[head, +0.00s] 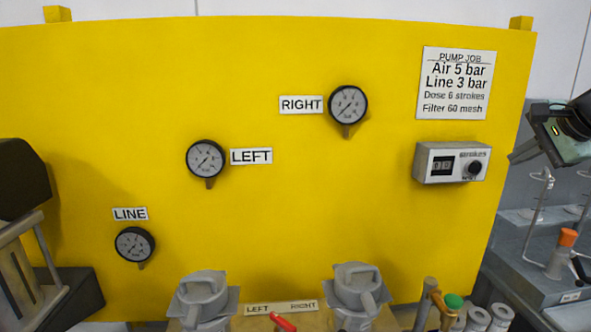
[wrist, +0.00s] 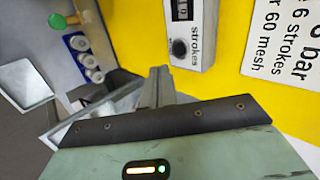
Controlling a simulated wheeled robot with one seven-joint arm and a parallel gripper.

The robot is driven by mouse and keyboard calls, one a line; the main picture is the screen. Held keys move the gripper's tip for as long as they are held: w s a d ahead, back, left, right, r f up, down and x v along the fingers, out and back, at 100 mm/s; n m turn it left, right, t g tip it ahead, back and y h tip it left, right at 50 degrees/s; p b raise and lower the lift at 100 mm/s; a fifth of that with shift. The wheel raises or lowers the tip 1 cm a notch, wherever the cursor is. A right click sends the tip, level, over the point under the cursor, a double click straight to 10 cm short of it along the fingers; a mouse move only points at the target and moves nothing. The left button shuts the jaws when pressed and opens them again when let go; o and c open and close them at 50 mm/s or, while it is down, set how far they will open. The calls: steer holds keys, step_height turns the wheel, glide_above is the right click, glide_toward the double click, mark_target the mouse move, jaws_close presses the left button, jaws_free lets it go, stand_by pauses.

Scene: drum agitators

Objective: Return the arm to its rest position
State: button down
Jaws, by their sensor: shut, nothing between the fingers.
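My gripper (head: 514,155) is at the right edge of the head view, in front of the grey area beside the yellow panel. Its fingers point down and left, towards the strokes counter (head: 451,163), apart from it in the picture. In the wrist view the gripper's fingers (wrist: 160,78) are together, with nothing between them. The counter (wrist: 190,35) shows above them there. The rest of my arm is mostly out of view.
The yellow panel (head: 290,200) carries LINE (head: 135,245), LEFT (head: 206,159) and RIGHT (head: 348,105) gauges and a PUMP JOB sign (head: 455,83). Two grey lidded units (head: 203,295) (head: 357,290) stand below. An orange-capped item (head: 565,243) and wire stands are below my gripper.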

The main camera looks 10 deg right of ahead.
steer(key=s+a+f+n+g+y+b, duration=0.1)
steer(key=s+a+f+n+g+y, duration=0.15)
steer(key=a+f+n, duration=0.7)
steer(key=s+a+f+n+g+y+b, duration=0.1)
steer(key=s+a+f+n+g+b, duration=0.15)
steer(key=a, duration=1.35)
steer(key=s+a+f+n+g+h, duration=0.1)
steer(key=s+a+f+n, duration=0.3)
steer(key=s, duration=0.2)
steer(key=s+a+f+n+g+h+b, duration=0.1)
steer(key=s+a+f+n, duration=0.3)
steer(key=s, duration=0.3)
steer(key=s+a+f+n+g+h, duration=0.1)
steer(key=s+a+f+n+g, duration=0.1)
steer(key=s+a+f+n, duration=0.2)
steer(key=s+n, duration=0.1)
steer(key=s, duration=0.1)
steer(key=shift+s+a+b, duration=0.2)
steer(key=shift+s+b, duration=0.1)
steer(key=shift+b, duration=0.05)
